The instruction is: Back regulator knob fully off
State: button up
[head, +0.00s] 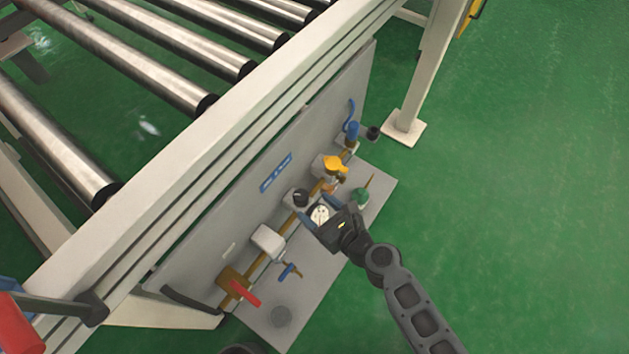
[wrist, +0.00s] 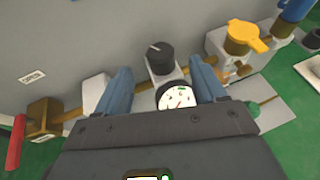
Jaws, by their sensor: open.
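The regulator has a black round knob (wrist: 160,58) on top of a light body, with a white pointer line on the knob. A round white pressure gauge (wrist: 178,96) sits on its near side. In the head view the knob (head: 300,197) stands on the brass pipe along the grey panel. My gripper (wrist: 160,85) is open, with one blue finger left of the regulator and one right of it. The knob lies a little beyond the fingertips, between their lines, and nothing is held. In the head view my gripper (head: 312,208) is at the gauge (head: 320,214).
A yellow handle (head: 336,164) and a blue valve (head: 352,130) are farther along the pipe. A red lever (head: 245,293) is at the near end. A green knob (head: 359,197) is right of my gripper. A roller conveyor frame (head: 215,133) rises behind the panel.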

aim_at(304, 198)
jog(key=b+x, duration=0.2)
jog(key=x, duration=0.5)
jog(key=shift+w+a+f, duration=0.1)
jog(key=shift+w+a, duration=0.05)
jog(key=c, duration=1)
